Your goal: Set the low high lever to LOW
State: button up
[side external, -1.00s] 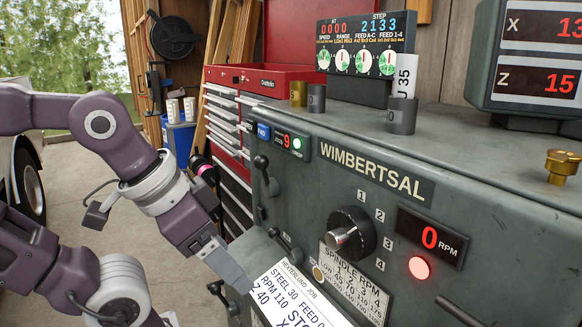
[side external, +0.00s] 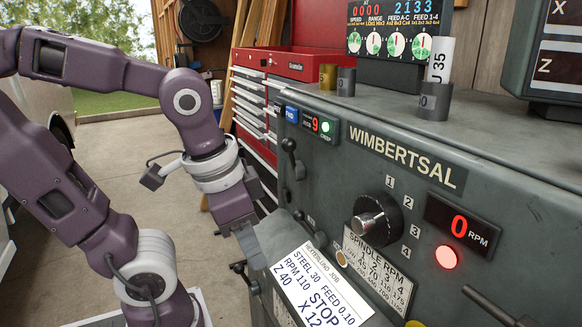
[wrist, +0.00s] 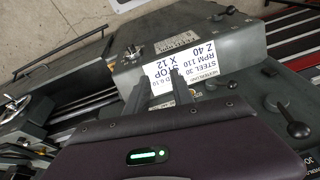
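The grey WIMBERTSAL lathe headstock (side external: 460,200) carries several black levers. One ball-ended lever (side external: 290,160) is on its left front in the side view. Another small lever (side external: 302,220) is lower, near my gripper (side external: 256,248), and a rod-like lever (side external: 490,303) is at lower right. I cannot read which is marked LOW/HIGH. In the wrist view, a ball-ended lever (wrist: 292,122) is at right. My gripper in the wrist view (wrist: 160,85) has two fingers apart with nothing gripped; a white job card (wrist: 180,67) shows beyond them.
The SPINDLE RPM plate (side external: 378,270) and the round selector knob (side external: 376,219) are right of the job card (side external: 318,285). The RPM display reads 0, with a red light (side external: 446,257) below. A red tool chest (side external: 300,63) stands behind. Open floor (side external: 130,150) lies left.

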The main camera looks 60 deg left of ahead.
jog(key=a+f+m+g+y, duration=0.1)
jog(key=f+g, duration=0.1)
jog(key=a+f+m+g+y, duration=0.1)
jog(key=a+f+g, duration=0.1)
jog(key=a+f+m+g+y, duration=0.1)
jog(key=f+m+y, duration=0.1)
jog(key=shift+w+a+f+g, duration=0.15)
jog(key=shift+w+a+g, duration=0.1)
jog(key=shift+a+g, duration=0.15)
grip_shut()
jog(key=w+a+f+m+g+y, duration=0.2)
jog(key=a+m+y, duration=0.3)
jog(key=y, duration=0.2)
jog(key=w+d+r+m+t+y, duration=0.1)
jog(key=w+r+m+t+y, duration=0.1)
jog(key=w+m+t+y, duration=0.9)
jog(key=shift+w+d+m+t, duration=0.15)
jog(key=shift+w+m+t, duration=0.15)
jog(key=shift+m, duration=0.7)
jog(key=shift+r, duration=0.1)
